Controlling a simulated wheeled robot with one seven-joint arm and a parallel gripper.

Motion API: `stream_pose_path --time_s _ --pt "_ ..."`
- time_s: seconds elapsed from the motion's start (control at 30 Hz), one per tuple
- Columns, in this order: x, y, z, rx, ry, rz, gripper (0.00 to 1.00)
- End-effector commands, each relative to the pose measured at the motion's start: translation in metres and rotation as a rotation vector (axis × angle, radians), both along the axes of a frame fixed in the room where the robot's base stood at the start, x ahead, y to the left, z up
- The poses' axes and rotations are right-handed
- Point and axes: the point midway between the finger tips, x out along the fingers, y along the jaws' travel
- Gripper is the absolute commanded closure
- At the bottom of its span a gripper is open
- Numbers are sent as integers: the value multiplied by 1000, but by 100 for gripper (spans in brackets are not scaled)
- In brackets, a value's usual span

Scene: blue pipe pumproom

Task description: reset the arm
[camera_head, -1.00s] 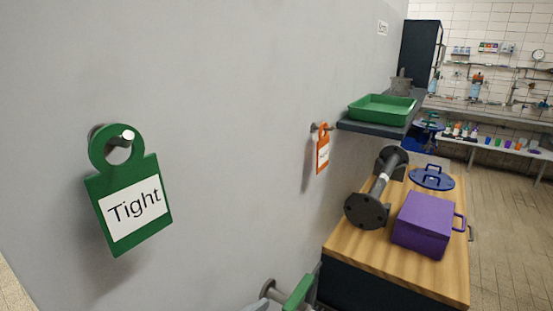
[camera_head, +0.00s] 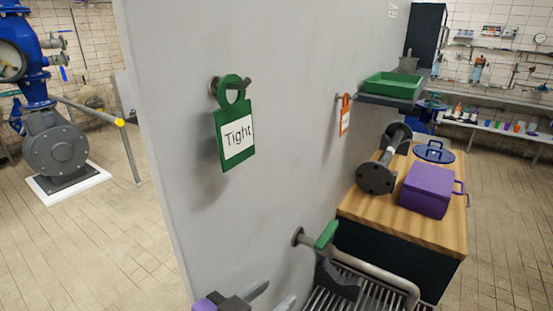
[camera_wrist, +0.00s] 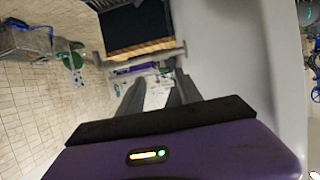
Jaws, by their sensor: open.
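My gripper (camera_head: 277,293) is at the bottom edge of the head view, in front of the grey wall and below the green tag. Its two grey fingers are apart with nothing seen between them. In the wrist view the open fingers (camera_wrist: 158,88) reach out past my purple gripper body. The green "Tight" tag (camera_head: 237,138) hangs by its ring on a wall peg, apart from my gripper.
An orange tag (camera_head: 345,117) hangs further along the grey wall (camera_head: 290,60). A wooden-topped cabinet (camera_head: 400,228) bears a purple box (camera_head: 427,190) and dark flanged pipe (camera_head: 376,178).

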Motion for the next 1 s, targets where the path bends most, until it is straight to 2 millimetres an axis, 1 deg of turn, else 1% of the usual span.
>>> stream_pose_path --time_s 0.03,0.27,0.47,0.57,0.67,0.77,0.83,0.97,1.0 --pt "0 0 0 0 0 0 58" --pt "4 -11 -19 -33 25 50 58" --pt "8 -24 -41 -68 54 110 58" --pt "9 -33 -57 -90 75 151 58" --pt "8 -44 -76 -112 98 203 58" --pt "4 -58 -100 -137 128 267 58" --pt "-1 -70 -120 -154 153 322 58" --pt "-22 -94 -159 -172 196 442 58" --pt "-31 -101 -170 -174 207 478 58"
